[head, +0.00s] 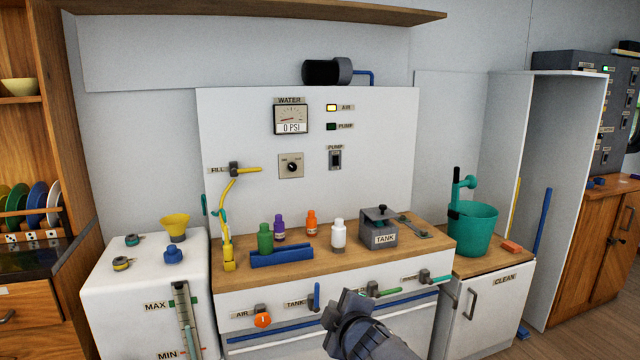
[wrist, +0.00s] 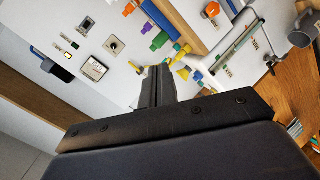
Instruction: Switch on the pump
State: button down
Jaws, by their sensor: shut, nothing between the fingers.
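The pump switch (head: 335,159), a dark rocker on a grey plate under a PUMP label, is on the white panel (head: 385,200). It also shows in the wrist view (wrist: 87,24). The PUMP lamp (head: 332,126) is dark green; the AIR lamp (head: 331,107) glows yellow. The water gauge (head: 291,118) reads 0 PSI. The black pump (head: 327,72) with a blue pipe sits atop the panel. My gripper (head: 352,296) is low in front of the counter, well below the switch and apart from it. Its fingers (wrist: 157,72) are shut and empty.
On the counter (head: 310,262) stand several colored bottles, a blue rack (head: 281,257) and the grey tank box (head: 379,232). A rotary knob (head: 291,166) is left of the switch. A yellow fill hose (head: 226,210) hangs at left. The panel around the switch is clear.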

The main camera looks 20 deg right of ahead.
jog(key=w+a+r+n+t+y+p, duration=0.1)
jog(key=a+r+n+y+p, duration=0.2)
jog(key=r+n+y, duration=0.4)
jog(key=shift+w+a+r+n+y, duration=0.25)
jog(key=shift+a+r+n+y, duration=0.25)
jog(key=shift+r+n, duration=1.2)
jog(key=shift+f+n, duration=0.3)
jog(key=shift+f, duration=0.1)
